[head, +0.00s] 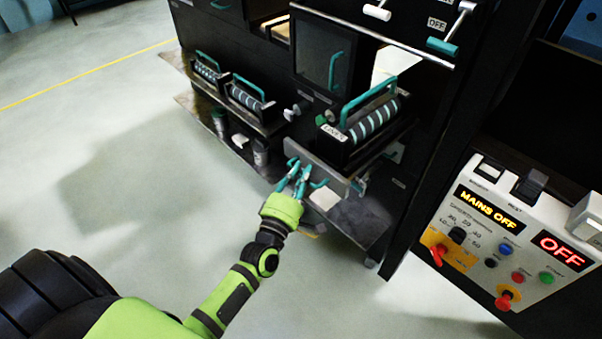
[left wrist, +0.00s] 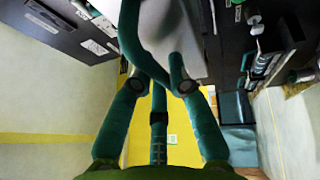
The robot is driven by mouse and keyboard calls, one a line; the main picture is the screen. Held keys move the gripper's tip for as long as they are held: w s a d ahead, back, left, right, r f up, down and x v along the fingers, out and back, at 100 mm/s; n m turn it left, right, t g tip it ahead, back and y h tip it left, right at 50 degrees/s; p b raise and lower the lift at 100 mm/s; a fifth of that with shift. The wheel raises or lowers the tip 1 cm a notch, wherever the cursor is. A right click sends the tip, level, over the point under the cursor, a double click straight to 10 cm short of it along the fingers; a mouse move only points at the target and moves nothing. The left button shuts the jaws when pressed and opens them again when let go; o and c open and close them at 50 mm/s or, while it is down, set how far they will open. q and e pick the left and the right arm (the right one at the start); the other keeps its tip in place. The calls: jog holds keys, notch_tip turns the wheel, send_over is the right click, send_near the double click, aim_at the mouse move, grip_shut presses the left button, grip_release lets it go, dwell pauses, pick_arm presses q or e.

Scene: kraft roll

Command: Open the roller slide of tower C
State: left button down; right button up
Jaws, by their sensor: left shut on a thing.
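The roller slide has a grey front plate (head: 330,176) low on the dark tower, with a teal bar handle on it. My left gripper (head: 298,172) is at this plate, its teal fingers shut on the handle. In the left wrist view the curved teal handle (left wrist: 132,35) runs down between the fingertips (left wrist: 160,82), in front of the pale plate. A cassette with a striped roller (head: 374,120) and a teal carrying handle sits just above and behind the plate. Fingers and handle share a colour, so the exact contact is hard to see. My right gripper does not show.
Two more striped rollers (head: 246,97) stand on a shelf to the left, with small cans (head: 261,152) below. A control panel (head: 520,235) at right reads "MAINS OFF" and "OFF". The floor (head: 130,190) at left is clear.

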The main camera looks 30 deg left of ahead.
pick_arm(q)
jog(key=c, duration=1.2)
grip_release()
jog(key=shift+o, duration=0.2)
jog(key=s+f, duration=0.2)
jog(key=s, duration=0.9)
jog(key=shift+s+d, duration=0.3)
jog(key=shift+s, duration=0.1)
jog(key=shift+f, duration=0.1)
